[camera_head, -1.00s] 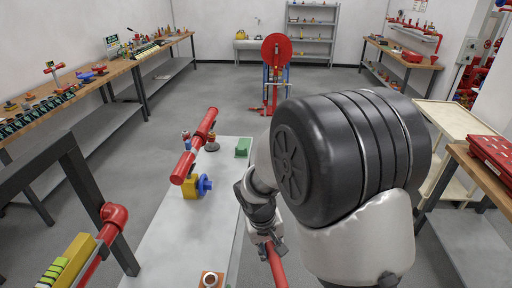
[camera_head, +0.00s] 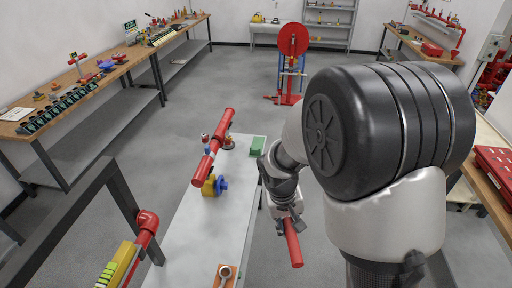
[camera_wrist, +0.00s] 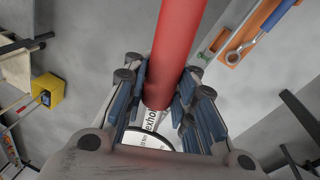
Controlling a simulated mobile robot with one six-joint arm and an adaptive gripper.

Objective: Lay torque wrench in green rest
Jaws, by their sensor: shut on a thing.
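My gripper (camera_head: 291,211) is shut on a thick red bar (camera_head: 293,243). The bar also fills the middle of the wrist view (camera_wrist: 178,48) between the fingers. It may be the torque wrench, but I cannot see a wrench head on it. In the head view it hangs beside the right edge of the grey bench, sloping down toward me, apart from the bench. The green rest (camera_head: 257,145) sits at the far right corner of the bench, beyond my gripper, with nothing visible in it.
The bench (camera_head: 203,240) carries a red pipe (camera_head: 213,148) over a yellow block with a blue wheel (camera_head: 216,186). An orange rest (camera_head: 223,280) with a ring-ended wrench (camera_wrist: 245,48) lies at its near end. A red wheel stand (camera_head: 293,45) stands beyond, with open floor between.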

